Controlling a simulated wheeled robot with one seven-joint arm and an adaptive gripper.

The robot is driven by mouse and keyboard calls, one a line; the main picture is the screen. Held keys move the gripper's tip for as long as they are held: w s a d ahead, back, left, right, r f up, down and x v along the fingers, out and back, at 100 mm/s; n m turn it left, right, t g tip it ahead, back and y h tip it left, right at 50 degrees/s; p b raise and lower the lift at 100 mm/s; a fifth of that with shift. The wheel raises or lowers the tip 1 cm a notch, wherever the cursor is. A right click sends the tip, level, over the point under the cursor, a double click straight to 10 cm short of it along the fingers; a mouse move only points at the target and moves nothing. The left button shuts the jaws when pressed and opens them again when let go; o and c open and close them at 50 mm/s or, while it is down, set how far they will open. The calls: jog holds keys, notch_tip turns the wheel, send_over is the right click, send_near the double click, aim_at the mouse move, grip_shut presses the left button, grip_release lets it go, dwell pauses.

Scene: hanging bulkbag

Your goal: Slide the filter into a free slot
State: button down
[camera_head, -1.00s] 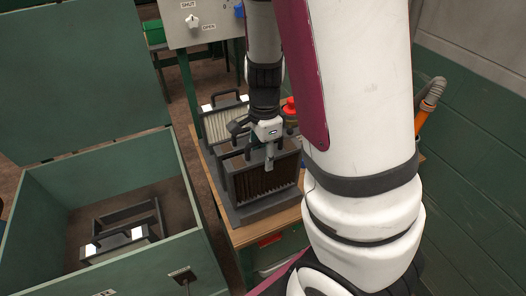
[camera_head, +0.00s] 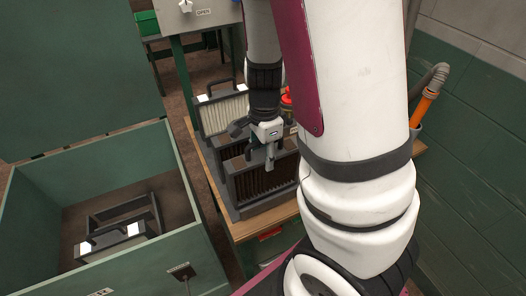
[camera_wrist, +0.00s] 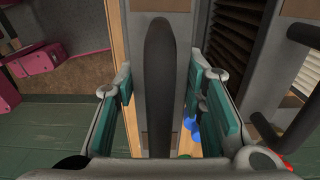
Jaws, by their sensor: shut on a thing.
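My gripper (camera_head: 270,160) is at the top of a dark brown pleated filter (camera_head: 262,184) in a grey frame, at the front of the grey rack on the wooden bench. In the wrist view, the teal-padded fingers of my gripper (camera_wrist: 160,105) stand on either side of a dark upright handle bar (camera_wrist: 158,70), which the jaws hold. A paler filter (camera_head: 224,115) with a dark handle stands farther back in the rack. My arm hides the rack's right side, and I cannot tell how deep the brown filter sits.
A green open bin (camera_head: 185,262) at left holds a grey frame and a filter with white corners (camera_head: 118,240). A red knob (camera_head: 287,96) is behind my gripper. A grey hose with an orange part (camera_head: 425,105) is at the right wall. Floor shows between bin and bench.

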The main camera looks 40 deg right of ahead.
jog(key=shift+f, duration=0.3)
jog(key=c, duration=1)
grip_release()
jog(key=shift+o, duration=0.2)
notch_tip(320, 180, up, 12)
jog(key=s+a+r+n+t, duration=0.2)
jog(key=s+a+r+n, duration=0.2)
jog(key=n, duration=0.6)
jog(key=s+a+r+n+t, duration=0.3)
jog(key=s+a+r+n, duration=0.2)
jog(key=r+n, duration=0.3)
jog(key=shift+a+r+n, duration=0.4)
jog(key=shift+a+n, duration=0.4)
jog(key=shift+n, duration=0.3)
